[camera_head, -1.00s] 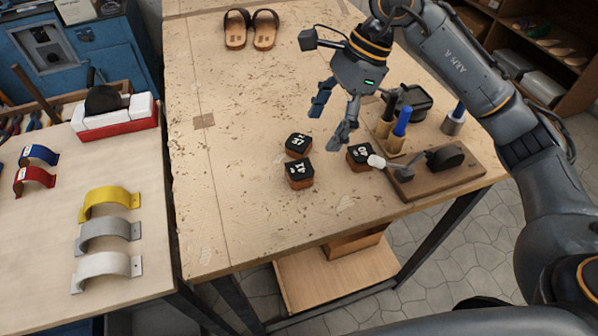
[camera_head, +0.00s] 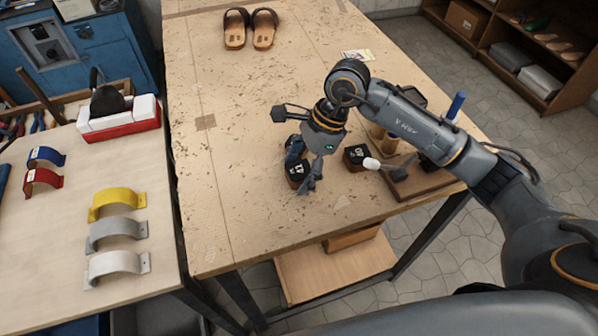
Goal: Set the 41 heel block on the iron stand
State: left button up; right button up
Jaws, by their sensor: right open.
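The 41 heel block (camera_head: 296,173), black on top with a white number and brown sides, stands on the worktable. My right gripper (camera_head: 304,168) is open and low over it, with one finger at its far side and the other at its right. I cannot tell whether the fingers touch it. The 40 heel block (camera_head: 356,156) stands to the right. A third block seen earlier is hidden behind my gripper. The iron stand's wooden base (camera_head: 408,186) is at the table's right edge. My left gripper is not in view.
A white-tipped tool (camera_head: 371,164) lies between the 40 block and the stand. Sandals (camera_head: 250,29) lie at the table's far end. A side bench (camera_head: 50,250) on the left holds coloured arches and a red-and-white box (camera_head: 119,119). The table's front left is clear.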

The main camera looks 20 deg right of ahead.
jog(key=c, duration=1.4)
jog(key=shift+o, duration=0.2)
jog(key=shift+r, duration=0.1)
